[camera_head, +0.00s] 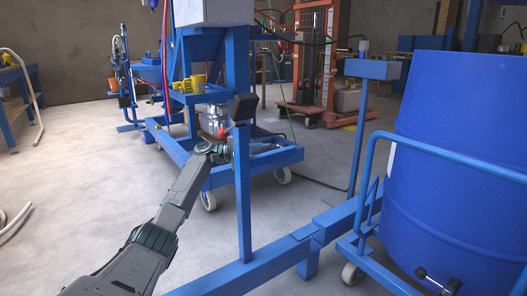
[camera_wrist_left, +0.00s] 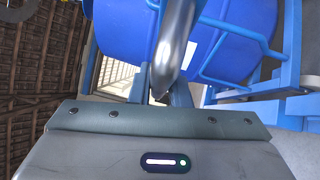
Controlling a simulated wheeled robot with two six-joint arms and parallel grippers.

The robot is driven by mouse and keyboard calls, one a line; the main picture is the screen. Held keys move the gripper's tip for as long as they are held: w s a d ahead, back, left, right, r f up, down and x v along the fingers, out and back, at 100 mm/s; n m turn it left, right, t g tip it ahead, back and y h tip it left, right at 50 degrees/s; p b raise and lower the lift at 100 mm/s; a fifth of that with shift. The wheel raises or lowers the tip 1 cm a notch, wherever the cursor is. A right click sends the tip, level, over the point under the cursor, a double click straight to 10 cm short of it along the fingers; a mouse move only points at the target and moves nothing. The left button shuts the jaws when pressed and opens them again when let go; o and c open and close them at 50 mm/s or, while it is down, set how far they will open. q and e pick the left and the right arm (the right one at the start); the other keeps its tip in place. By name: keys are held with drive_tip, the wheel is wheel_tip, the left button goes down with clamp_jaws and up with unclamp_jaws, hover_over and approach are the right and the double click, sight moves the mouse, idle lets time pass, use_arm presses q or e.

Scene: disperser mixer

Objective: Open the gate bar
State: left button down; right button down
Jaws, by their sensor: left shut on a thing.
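A blue upright post (camera_head: 243,195) with a black block on top rises from a low blue beam (camera_head: 265,262) in the head view. I cannot tell for sure which blue part is the gate bar. My left gripper (camera_head: 226,151) is at the post's upper left side, its tips partly hidden there. In the left wrist view, a grey metal rod with a tapered end (camera_wrist_left: 176,50) comes down to the fingers of my left gripper (camera_wrist_left: 163,90). The gripper is shut on it; I take it as part of the gate bar. My right gripper is out of view.
A large blue drum (camera_head: 455,170) on a wheeled, railed cart stands at the right, close to the beam. A blue wheeled machine frame (camera_head: 265,160) stands behind the post. A thinner post (camera_head: 358,135) with a box stands farther back. Open floor (camera_head: 90,190) lies at the left.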

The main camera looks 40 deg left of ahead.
use_arm(q)
drive_tip(key=c, duration=1.4)
unclamp_jaws()
drive_tip(key=shift+a, duration=0.1)
drive_tip(key=shift+o, duration=0.2)
drive_tip(key=p+v, duration=0.3)
drive_tip(key=v, duration=0.7)
drive_tip(key=shift+s+a, duration=0.3)
drive_tip(key=shift+f, duration=0.1)
